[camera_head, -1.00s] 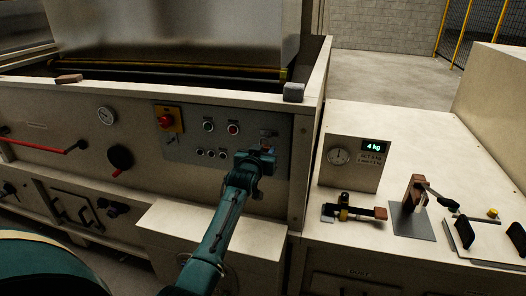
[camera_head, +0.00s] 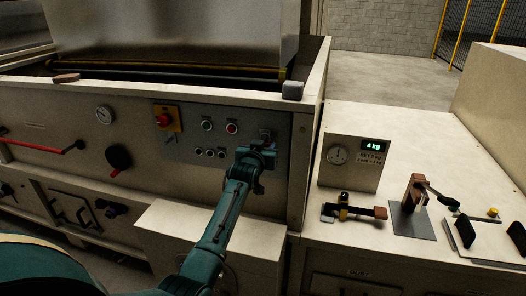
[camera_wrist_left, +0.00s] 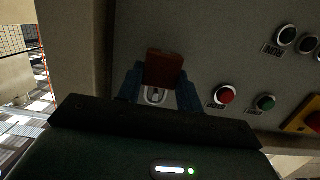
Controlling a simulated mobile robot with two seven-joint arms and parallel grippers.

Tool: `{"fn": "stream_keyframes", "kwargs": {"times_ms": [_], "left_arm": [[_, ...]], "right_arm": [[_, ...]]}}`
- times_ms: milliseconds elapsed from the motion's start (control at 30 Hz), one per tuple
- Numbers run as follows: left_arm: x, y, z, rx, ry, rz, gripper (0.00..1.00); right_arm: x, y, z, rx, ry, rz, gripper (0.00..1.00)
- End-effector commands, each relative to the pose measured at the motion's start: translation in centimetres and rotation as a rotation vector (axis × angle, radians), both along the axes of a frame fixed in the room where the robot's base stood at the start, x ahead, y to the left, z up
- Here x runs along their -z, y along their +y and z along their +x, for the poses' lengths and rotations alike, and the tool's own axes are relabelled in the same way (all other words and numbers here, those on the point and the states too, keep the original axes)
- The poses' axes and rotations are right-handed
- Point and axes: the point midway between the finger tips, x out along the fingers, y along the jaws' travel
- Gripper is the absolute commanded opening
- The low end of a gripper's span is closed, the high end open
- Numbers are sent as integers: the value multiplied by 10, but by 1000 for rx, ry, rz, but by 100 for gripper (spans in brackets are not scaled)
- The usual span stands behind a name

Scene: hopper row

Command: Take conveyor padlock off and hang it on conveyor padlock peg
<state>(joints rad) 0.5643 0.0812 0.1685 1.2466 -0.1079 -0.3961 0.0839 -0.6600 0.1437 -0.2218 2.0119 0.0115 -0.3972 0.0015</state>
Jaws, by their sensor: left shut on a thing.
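My left gripper (camera_head: 259,151) is in front of the right end of the grey control panel in the head view. In the left wrist view, its two blue fingers (camera_wrist_left: 159,92) are shut on the red-brown padlock (camera_wrist_left: 164,67). A pale metal loop (camera_wrist_left: 155,96), which looks like the shackle, shows between the fingers. I cannot tell whether the loop is around anything. The padlock is mostly hidden by the gripper in the head view. I cannot make out the padlock peg clearly. My right gripper is not in view.
The control panel (camera_head: 185,147) carries several buttons and a red knob on a yellow plate (camera_head: 164,119). A white ledge (camera_head: 209,228) lies below my arm. On the right bench stand a scale display box (camera_head: 352,162), a clamp (camera_head: 415,192) and other tools.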

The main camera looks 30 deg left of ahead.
Motion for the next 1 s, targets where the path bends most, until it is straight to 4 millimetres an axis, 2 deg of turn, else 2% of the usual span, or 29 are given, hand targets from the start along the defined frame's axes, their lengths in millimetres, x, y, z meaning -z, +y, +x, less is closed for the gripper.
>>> {"fn": "stream_keyframes", "kwargs": {"times_ms": [133, 333, 1000], "left_arm": [[0, 1, 6, 0, -1, 0, 12], [-1, 3, 10, -1, -1, 0, 12], [7, 3, 9, -1, 1, 1, 12]], "right_arm": [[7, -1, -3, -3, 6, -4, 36], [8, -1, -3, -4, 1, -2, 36], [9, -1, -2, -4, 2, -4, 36]]}}
